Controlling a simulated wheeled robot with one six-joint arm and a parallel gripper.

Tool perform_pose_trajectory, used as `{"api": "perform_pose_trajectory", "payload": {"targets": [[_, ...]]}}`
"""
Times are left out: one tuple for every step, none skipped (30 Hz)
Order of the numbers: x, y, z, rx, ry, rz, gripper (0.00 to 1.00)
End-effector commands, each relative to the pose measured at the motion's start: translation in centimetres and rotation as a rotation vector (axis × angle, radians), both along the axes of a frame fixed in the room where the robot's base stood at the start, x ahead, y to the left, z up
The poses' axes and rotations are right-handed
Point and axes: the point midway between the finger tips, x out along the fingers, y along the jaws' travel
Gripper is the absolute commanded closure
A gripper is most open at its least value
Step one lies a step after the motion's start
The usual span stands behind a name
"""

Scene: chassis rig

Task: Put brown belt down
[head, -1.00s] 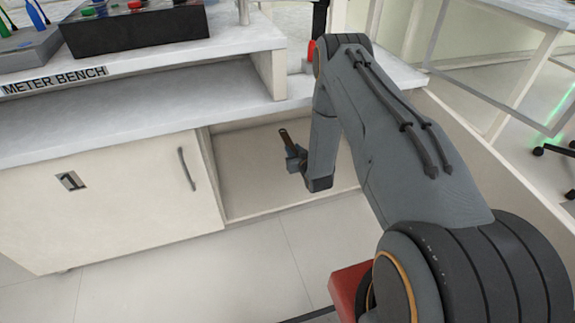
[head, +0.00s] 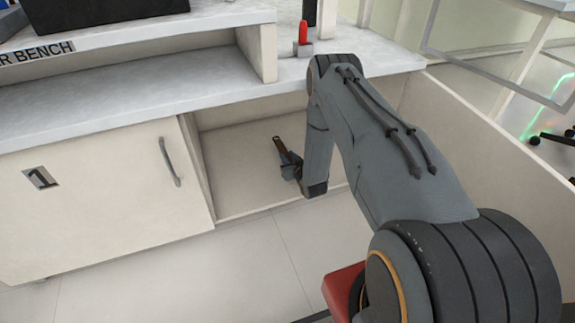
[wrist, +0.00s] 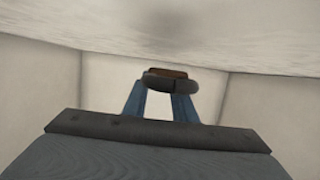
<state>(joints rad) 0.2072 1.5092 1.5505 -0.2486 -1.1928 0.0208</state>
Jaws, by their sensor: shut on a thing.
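The brown belt (head: 279,146) is a small brown and dark strip at the tip of my gripper (head: 289,160), inside the open compartment under the bench. In the wrist view the belt (wrist: 168,75) shows as a dark band with a brown upper edge, across the ends of the two blue fingers of my gripper (wrist: 170,86). The fingers are shut on it. The compartment (head: 225,165) has pale walls and a pale floor. I cannot tell whether the belt touches the floor.
A closed cabinet door (head: 100,200) with the number 1 and a grey handle is left of the compartment. The bench top (head: 130,105) runs above the opening. A pale panel (head: 470,135) stands to the right. A red object (head: 303,32) stands on the bench.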

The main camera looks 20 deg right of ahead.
Motion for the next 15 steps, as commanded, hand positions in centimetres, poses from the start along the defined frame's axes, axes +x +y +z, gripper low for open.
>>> {"api": "perform_pose_trajectory", "payload": {"targets": [[0.0, 0.0, -0.9, 0.000, 0.000, 0.000, 1.00], [0.1, 0.0, -1.2, 0.000, 0.000, 0.000, 1.00], [0.1, 0.0, -1.7, 0.000, 0.000, 0.000, 1.00], [0.1, 0.0, -2.1, 0.000, 0.000, 0.000, 1.00], [0.1, 0.0, -2.5, 0.000, 0.000, 0.000, 1.00], [0.1, 0.0, -2.8, 0.000, 0.000, 0.000, 1.00], [0.1, 0.0, -3.0, 0.000, 0.000, 0.000, 1.00], [0.1, 0.0, -3.1, 0.000, 0.000, 0.000, 1.00], [0.1, 0.0, -3.1, 0.000, 0.000, 0.000, 1.00], [0.0, 0.0, -3.1, 0.000, 0.000, 0.000, 1.00], [0.0, 0.0, -3.0, 0.000, 0.000, 0.000, 1.00], [0.0, 0.0, -3.0, 0.000, 0.000, 0.000, 1.00], [0.0, 0.0, -2.9, 0.000, 0.000, 0.000, 1.00], [0.0, 0.0, -2.9, 0.000, 0.000, 0.000, 1.00], [0.0, 0.0, -2.9, 0.000, 0.000, 0.000, 1.00]]}}
